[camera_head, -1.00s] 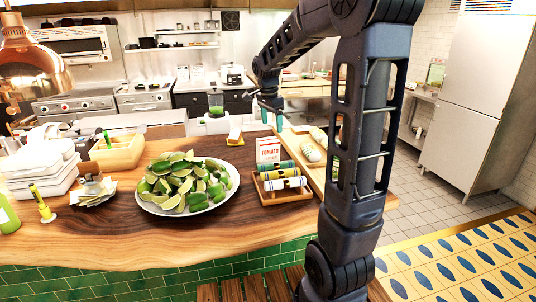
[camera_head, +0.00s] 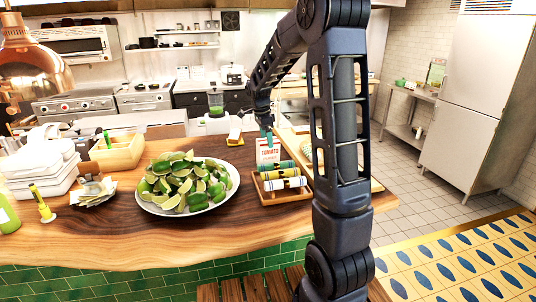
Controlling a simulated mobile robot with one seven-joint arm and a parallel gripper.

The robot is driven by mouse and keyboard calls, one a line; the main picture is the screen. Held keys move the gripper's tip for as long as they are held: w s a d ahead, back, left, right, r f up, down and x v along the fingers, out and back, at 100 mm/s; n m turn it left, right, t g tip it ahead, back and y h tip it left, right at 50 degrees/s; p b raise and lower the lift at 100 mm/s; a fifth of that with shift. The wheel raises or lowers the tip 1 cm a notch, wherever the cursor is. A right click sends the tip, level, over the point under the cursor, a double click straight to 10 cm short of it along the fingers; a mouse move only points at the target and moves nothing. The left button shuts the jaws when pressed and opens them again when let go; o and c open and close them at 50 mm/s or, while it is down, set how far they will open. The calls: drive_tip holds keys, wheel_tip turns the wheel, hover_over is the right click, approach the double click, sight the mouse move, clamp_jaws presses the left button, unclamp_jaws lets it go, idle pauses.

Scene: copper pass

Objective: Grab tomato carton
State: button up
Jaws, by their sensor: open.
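The tomato carton (camera_head: 268,153) is a small white box with red lettering. It stands upright on the wooden counter, just behind a wooden tray of rolled cloths. My gripper (camera_head: 267,131) is open and hangs just above the carton's top, with its fingers pointing down. One teal fingertip overlaps the carton's upper edge in the picture. I cannot tell whether it touches the carton.
The tray of rolled cloths (camera_head: 257,191) sits close in front of the carton. A white plate of limes (camera_head: 228,196) is to the left. A wooden board (camera_head: 378,186) is to the right, partly hidden by my arm.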

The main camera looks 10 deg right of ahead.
sight(268, 152)
drive_tip(key=shift+d+f, duration=0.2)
drive_tip(key=shift+f, duration=0.65)
drive_tip(key=shift+d+f, duration=0.15)
drive_tip(key=shift+f, duration=0.65)
drive_tip(key=shift+d+f, duration=0.2)
drive_tip(key=shift+f, duration=0.65)
drive_tip(key=shift+f, duration=0.25)
drive_tip(key=shift+w, duration=0.1)
drive_tip(key=c, duration=1.6)
